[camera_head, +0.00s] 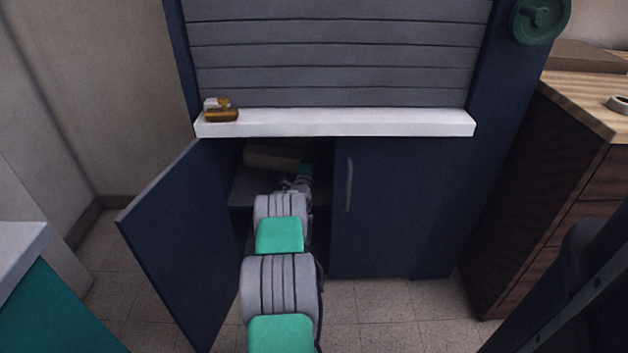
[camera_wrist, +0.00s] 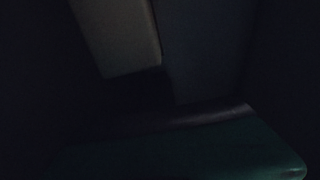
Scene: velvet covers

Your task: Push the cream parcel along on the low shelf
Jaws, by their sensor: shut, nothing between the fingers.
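The cream parcel (camera_head: 272,158) lies inside the dark blue cabinet, on the low shelf (camera_head: 246,187) behind the open left door. Shadow and the cabinet edge cover part of it. In the very dark wrist view a pale block (camera_wrist: 117,38), which looks like the parcel, shows at the top left.
The left door (camera_head: 180,235) stands open toward me; the right door (camera_head: 385,205) with its handle is shut. A white ledge (camera_head: 350,123) crosses above the opening, with a small brass-coloured object (camera_head: 221,114) on its left end. A wooden counter (camera_head: 585,100) stands at the right.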

